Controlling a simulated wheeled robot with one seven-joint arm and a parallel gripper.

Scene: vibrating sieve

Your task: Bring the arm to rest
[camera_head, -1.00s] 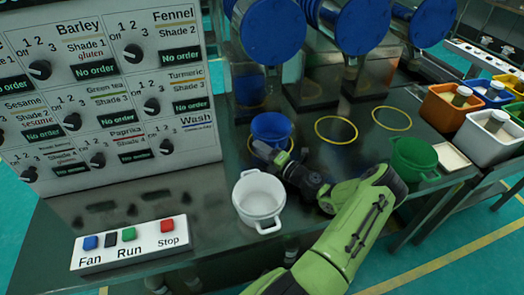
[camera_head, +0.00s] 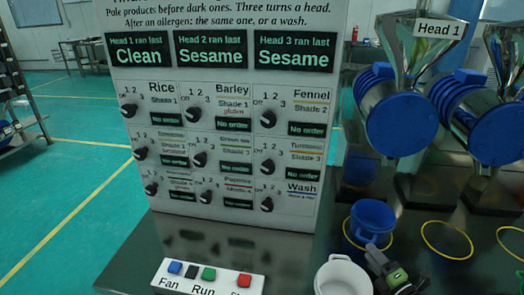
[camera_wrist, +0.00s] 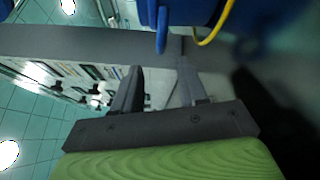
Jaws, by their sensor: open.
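My gripper (camera_head: 378,254) is at the bottom right of the head view, close to the near side of the blue pot (camera_head: 372,219). I cannot tell from the head view whether it touches the pot. In the wrist view my gripper (camera_wrist: 160,90) has its two dark fingers apart, with nothing held between them. A blue pot wall and handle (camera_wrist: 161,30) show beyond the fingers at the top. My green arm is mostly cut off by the head view's bottom edge.
A white pot (camera_head: 342,276) stands just left of my gripper. A button box (camera_head: 210,280) and an upright dial panel (camera_head: 220,150) are further left. Blue-drummed machines (camera_head: 395,110) stand behind. Yellow rings (camera_head: 447,240) mark the table to the right.

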